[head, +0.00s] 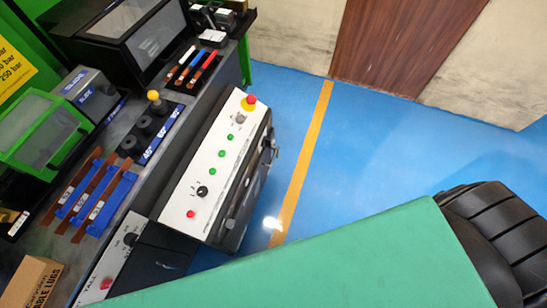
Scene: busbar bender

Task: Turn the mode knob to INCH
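A white control panel (208,160) runs slantwise along the front of the machine. A black rotary knob (202,190) sits near its lower end, with small marks around it too small to read. A second black knob (130,239) sits on a lower white panel at the lower left. I cannot read which knob is the mode knob or where either points. The long panel also carries a red-on-yellow emergency stop (249,103), several green buttons (222,153) and a red button (190,214). Neither of my grippers is in view.
A large green slab (340,265) fills the lower right, beside a black ribbed object (497,235). Blue blocks with copper-coloured bars (95,200), black cylinders (140,137) and a cardboard box (30,281) lie on the bench at left. The blue floor (385,155) right of the panel is clear.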

